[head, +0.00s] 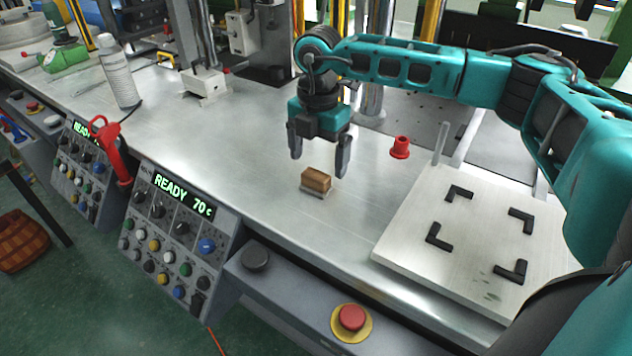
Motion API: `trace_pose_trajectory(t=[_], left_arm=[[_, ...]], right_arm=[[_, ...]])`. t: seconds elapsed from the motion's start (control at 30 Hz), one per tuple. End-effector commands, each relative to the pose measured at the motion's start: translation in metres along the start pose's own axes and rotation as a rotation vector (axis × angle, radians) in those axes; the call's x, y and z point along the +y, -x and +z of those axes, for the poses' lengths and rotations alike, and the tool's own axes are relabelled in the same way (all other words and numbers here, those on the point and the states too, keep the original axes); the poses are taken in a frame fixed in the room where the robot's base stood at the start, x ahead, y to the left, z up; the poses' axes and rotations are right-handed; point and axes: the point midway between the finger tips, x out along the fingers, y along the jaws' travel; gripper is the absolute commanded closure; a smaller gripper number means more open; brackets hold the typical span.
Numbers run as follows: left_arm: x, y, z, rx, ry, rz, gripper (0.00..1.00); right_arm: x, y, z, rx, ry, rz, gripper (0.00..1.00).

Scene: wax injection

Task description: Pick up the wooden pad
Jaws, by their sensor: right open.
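The wooden pad (317,180) is a small brown block lying on the metal worktop, in the middle of the head view. My right gripper (319,168) points down with its two dark fingers apart. Its fingertips are at or just above the pad, one to each side of it in the picture. I cannot tell the exact height gap, and no contact is clear. My left gripper is not in view.
A red cone-shaped part (400,147) stands right of the pad. A pale plate (471,243) with black corner brackets lies further right. A control panel (170,240) lines the front edge, with a red button (352,317). Bare worktop surrounds the pad.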

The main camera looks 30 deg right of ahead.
Motion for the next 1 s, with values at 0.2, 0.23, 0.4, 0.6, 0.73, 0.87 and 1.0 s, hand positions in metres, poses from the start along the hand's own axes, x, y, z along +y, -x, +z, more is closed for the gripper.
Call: trace_pose_trajectory(t=[0.2,0.23,0.4,0.6,0.73,0.87,1.0], left_arm=[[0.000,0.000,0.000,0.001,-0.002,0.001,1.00],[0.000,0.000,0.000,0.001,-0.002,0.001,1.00],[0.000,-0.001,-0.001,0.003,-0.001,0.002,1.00],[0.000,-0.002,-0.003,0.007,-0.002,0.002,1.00],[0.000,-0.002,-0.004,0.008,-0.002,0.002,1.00],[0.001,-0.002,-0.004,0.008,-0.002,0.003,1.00],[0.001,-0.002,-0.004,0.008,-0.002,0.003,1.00]], right_arm=[[0.004,-0.031,-0.002,0.000,0.001,-0.004,0.06],[0.004,-0.035,-0.002,0.000,0.001,-0.004,0.06],[0.004,-0.051,-0.001,0.001,0.000,-0.002,0.06],[0.004,-0.051,-0.001,0.000,0.000,-0.001,0.06],[0.004,-0.051,-0.001,0.000,0.001,-0.001,0.15],[0.004,-0.051,-0.001,0.000,0.001,-0.001,0.27],[0.004,-0.051,-0.001,0.000,0.000,-0.001,0.41]])
